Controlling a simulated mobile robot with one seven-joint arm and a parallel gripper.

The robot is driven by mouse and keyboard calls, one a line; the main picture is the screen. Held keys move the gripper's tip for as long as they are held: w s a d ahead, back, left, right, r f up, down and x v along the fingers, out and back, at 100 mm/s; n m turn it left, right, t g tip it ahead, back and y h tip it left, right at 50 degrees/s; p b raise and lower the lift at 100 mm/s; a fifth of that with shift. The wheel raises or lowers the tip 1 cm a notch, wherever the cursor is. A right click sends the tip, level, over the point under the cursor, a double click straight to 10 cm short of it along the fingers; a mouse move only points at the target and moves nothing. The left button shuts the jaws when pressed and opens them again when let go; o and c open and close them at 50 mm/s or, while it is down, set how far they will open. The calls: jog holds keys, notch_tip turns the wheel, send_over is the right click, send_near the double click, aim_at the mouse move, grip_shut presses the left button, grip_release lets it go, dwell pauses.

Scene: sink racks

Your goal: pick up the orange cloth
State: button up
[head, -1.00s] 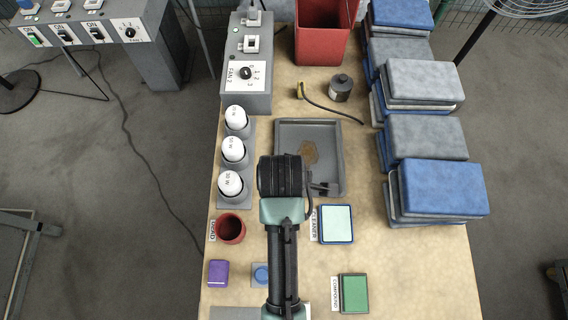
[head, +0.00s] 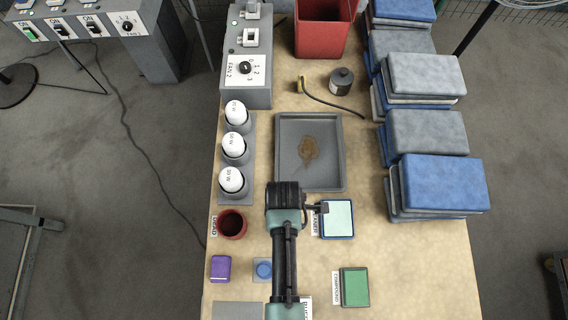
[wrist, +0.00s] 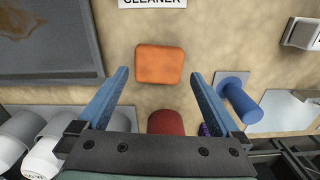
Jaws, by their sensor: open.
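The orange cloth (wrist: 160,64) is a small, rounded square lying flat on the tan tabletop in the wrist view. My gripper (wrist: 158,75) is open and empty, its two blue fingers spread on either side of the cloth's near edge. The gap between the fingertips looks wider than the cloth; I cannot tell how high they are above the table. In the head view my arm covers the spot, and the cloth does not show there.
A red cup (wrist: 166,122) and a blue cylinder (wrist: 240,100) are near the fingers. The grey stained tray (head: 339,150), the cleaner pad (head: 338,219), the bulbs (head: 233,146) and stacked blue and grey blocks (head: 443,182) surround the area.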

jog(key=shift+w+f, duration=0.1)
jog(key=shift+f, duration=1.5)
jog(key=c, duration=1.1)
